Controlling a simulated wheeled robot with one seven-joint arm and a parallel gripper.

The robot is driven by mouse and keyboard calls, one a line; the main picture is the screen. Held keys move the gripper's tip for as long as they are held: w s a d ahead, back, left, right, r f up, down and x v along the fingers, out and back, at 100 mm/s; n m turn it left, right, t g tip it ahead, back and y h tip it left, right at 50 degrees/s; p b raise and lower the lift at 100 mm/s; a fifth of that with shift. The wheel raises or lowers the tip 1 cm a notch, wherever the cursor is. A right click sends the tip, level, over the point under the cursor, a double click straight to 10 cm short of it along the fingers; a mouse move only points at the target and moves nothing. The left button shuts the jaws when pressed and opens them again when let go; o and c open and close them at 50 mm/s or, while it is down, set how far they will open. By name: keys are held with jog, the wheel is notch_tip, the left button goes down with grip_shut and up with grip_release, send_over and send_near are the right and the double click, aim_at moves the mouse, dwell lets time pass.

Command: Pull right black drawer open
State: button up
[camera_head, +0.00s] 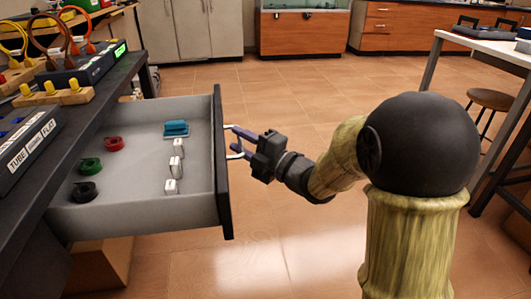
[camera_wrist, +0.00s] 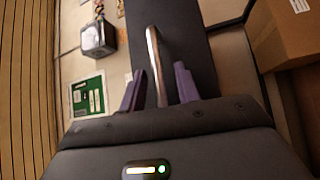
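The black-fronted drawer (camera_head: 221,165) stands pulled far out from under the dark bench at the left of the head view. Its grey box is exposed. A pale metal bar handle (camera_head: 234,155) is on its front. My gripper (camera_head: 239,141) is at that handle, to the right of the drawer front. In the wrist view, the handle (camera_wrist: 153,52) lies between my two purple fingers (camera_wrist: 160,88), against the dark drawer front (camera_wrist: 187,50). The fingers are apart, with a visible gap beside the handle. I cannot tell whether either finger touches it.
Inside the drawer lie green (camera_head: 90,165), red (camera_head: 114,143) and black (camera_head: 85,191) coils, a blue item (camera_head: 176,128) and white pieces (camera_head: 171,186). The bench (camera_head: 95,112) carries devices and cables. A brown box (camera_head: 102,265) is below. A white table (camera_head: 480,45) and stool (camera_head: 493,99) stand right. Tiled floor is clear behind.

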jog(key=p+v, duration=0.3)
jog(key=v, duration=1.4)
jog(key=shift+f, duration=0.15)
jog(key=shift+w, duration=0.1)
